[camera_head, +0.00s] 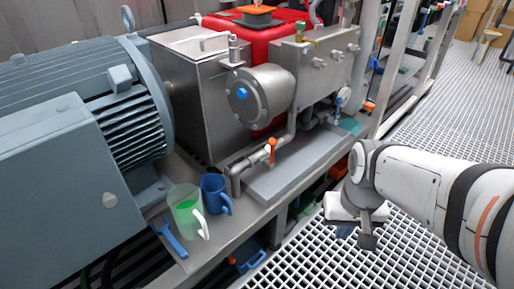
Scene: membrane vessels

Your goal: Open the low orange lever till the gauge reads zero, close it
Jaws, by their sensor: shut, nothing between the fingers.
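A low orange lever (271,150) stands roughly upright on a grey pipe below the round steel vessel end (260,94). A small round dial, which looks like a gauge (343,96), sits to the right of the vessels; its reading is too small to tell. My gripper (355,237) hangs at the lower right, in front of the bench and over the grating. It is shut and empty, apart from the lever and to its right. My arm reaches in from the right edge.
A clear jug with green liquid (186,212) and a blue jug (215,194) stand left of the lever pipe. A grey tray (300,165) lies under the vessels. A large grey motor (80,130) fills the left. Open grating floor (430,135) lies right.

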